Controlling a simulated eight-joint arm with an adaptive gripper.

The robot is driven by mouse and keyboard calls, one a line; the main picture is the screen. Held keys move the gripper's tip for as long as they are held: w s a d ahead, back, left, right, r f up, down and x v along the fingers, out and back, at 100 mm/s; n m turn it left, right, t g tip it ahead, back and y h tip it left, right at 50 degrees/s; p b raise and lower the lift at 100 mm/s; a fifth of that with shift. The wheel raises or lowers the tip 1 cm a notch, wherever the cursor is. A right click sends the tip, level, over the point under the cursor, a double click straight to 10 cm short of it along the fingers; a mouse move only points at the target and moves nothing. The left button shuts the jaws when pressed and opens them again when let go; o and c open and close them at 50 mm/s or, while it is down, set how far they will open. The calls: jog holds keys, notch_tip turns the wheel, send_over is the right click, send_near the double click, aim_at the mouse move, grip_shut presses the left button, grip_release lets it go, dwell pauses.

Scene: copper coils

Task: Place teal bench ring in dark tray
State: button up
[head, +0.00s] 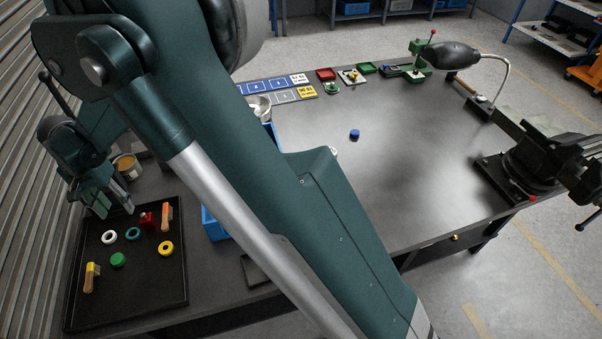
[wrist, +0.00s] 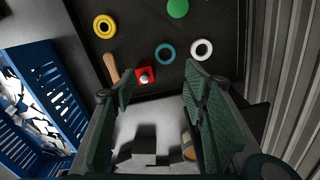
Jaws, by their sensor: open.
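The teal ring (head: 134,233) lies flat in the dark tray (head: 150,292), between a white ring (head: 109,237) and a red block (head: 147,221). In the wrist view the teal ring (wrist: 165,53) lies beyond the fingertips, with its hole visible. My gripper (head: 117,207) is over the back part of the tray, open and apart from the ring. In the wrist view my gripper (wrist: 158,82) has nothing between its fingers. None of the ring is hidden.
The tray also holds a yellow ring (head: 166,248), a green disc (head: 118,260) and two wooden-handled brushes (head: 167,217). A blue bin (wrist: 35,110) stands beside the tray. A slatted wall (head: 35,170) is close on the left.

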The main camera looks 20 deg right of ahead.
jog(key=s+d+r+t, duration=0.1)
jog(key=d+r, duration=0.5)
jog(key=d, duration=0.5)
jog(key=s+d+r+n+t+y, duration=0.1)
jog(key=d+r, duration=0.6)
jog(key=d, duration=0.4)
jog(key=s+d+r+t, duration=0.1)
jog(key=d+r, duration=0.5)
jog(key=d, duration=0.6)
jog(key=s+d+n+t, duration=0.1)
jog(key=s+d+t, duration=0.1)
jog(key=s+d, duration=0.8)
jog(key=s+d+n+t+h, duration=0.1)
jog(key=s+d+t, duration=0.1)
jog(key=s+d, duration=0.8)
jog(key=d, duration=0.5)
jog(key=shift+s+d, duration=0.15)
jog(key=shift+d, duration=0.1)
